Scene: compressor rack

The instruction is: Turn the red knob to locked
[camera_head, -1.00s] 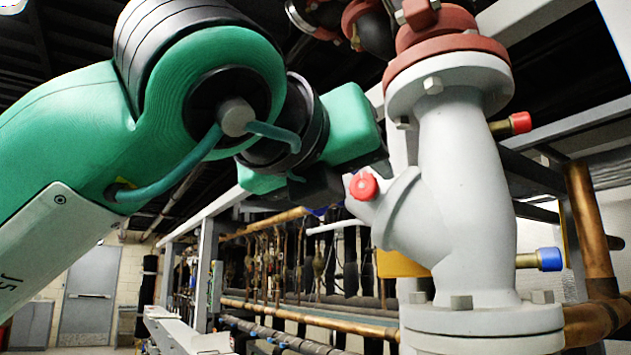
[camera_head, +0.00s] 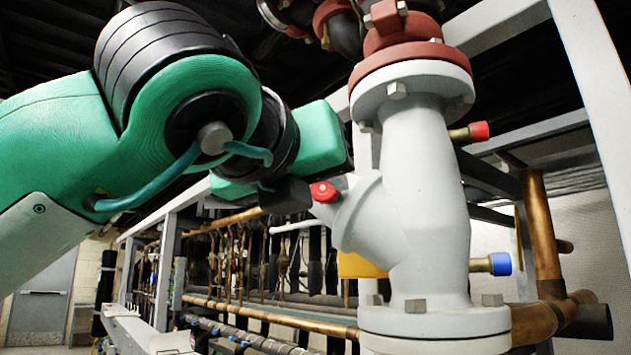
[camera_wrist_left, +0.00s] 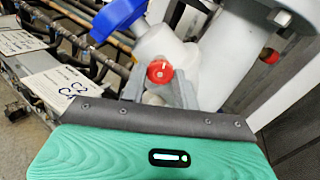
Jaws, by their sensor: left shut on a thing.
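The red knob (camera_head: 323,192) sits on the end of a short angled branch on the left side of a large light-grey valve body (camera_head: 425,190). My left gripper (camera_head: 306,194) reaches it from the left, its dark jaw base close beside the knob. In the left wrist view the red knob (camera_wrist_left: 160,71) shows between the two grey fingers of my left gripper (camera_wrist_left: 158,88), which are shut on it. The fingertips are mostly hidden in the head view. No locked mark is readable. My right gripper is not in view.
A red-capped stub (camera_head: 479,131) and a blue-capped stub (camera_head: 500,263) stick out on the valve's right. Copper pipes (camera_head: 540,235) stand at right. A rack of pipes (camera_head: 265,302) lies behind. In the wrist view a blue part (camera_wrist_left: 118,18) is near the fingers.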

